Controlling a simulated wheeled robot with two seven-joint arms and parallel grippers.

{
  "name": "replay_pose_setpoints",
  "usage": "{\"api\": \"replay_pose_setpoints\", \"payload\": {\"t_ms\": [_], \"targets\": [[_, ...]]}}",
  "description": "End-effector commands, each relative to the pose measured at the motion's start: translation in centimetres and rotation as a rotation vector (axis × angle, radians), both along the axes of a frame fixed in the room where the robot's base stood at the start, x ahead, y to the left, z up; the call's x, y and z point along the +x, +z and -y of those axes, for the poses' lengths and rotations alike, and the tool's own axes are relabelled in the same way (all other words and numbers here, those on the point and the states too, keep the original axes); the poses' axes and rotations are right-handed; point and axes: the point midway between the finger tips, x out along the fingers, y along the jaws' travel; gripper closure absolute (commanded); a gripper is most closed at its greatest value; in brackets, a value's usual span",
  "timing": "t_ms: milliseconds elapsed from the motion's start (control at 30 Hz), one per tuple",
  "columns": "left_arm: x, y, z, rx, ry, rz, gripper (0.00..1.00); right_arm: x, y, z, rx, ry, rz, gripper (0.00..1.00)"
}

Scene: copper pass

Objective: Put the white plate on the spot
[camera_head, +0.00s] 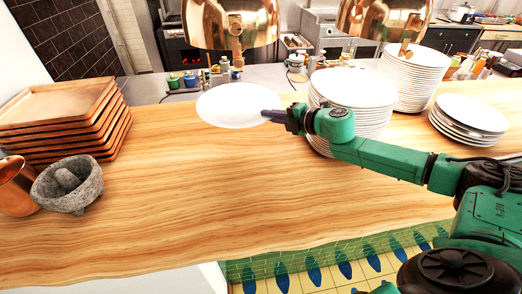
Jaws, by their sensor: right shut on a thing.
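The white plate (236,105) is round and held roughly level over the far part of the wooden counter (180,190). My right gripper (275,116) is shut on its right edge. My green right arm reaches in from the right, in front of a tall plate stack. I cannot tell how high the plate is above the wood. No marked spot can be made out on the counter. My left gripper is not in view.
Tall white plate stacks (352,88) and (415,75), plus a low stack (469,117), stand at right. Wooden trays (65,120), a stone mortar (68,186) and a copper jug (14,187) stand at left. Copper lamps (232,22) hang above. The counter's middle is clear.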

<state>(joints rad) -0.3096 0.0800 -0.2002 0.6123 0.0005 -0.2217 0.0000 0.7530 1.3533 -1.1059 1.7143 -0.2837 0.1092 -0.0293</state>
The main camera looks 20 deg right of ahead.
Motion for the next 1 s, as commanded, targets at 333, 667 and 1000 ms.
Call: {"api": "replay_pose_setpoints", "payload": {"t_ms": [333,667,1000], "targets": [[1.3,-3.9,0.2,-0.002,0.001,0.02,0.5,0.1,-8.5,0.0,0.005,-0.002,0.001,1.0],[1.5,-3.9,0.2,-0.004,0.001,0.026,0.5,0.2,-13.0,0.0,0.006,-0.002,0.004,1.0],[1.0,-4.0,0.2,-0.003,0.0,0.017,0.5,0.1,-13.9,0.1,0.0,-0.003,0.001,0.79]]}}
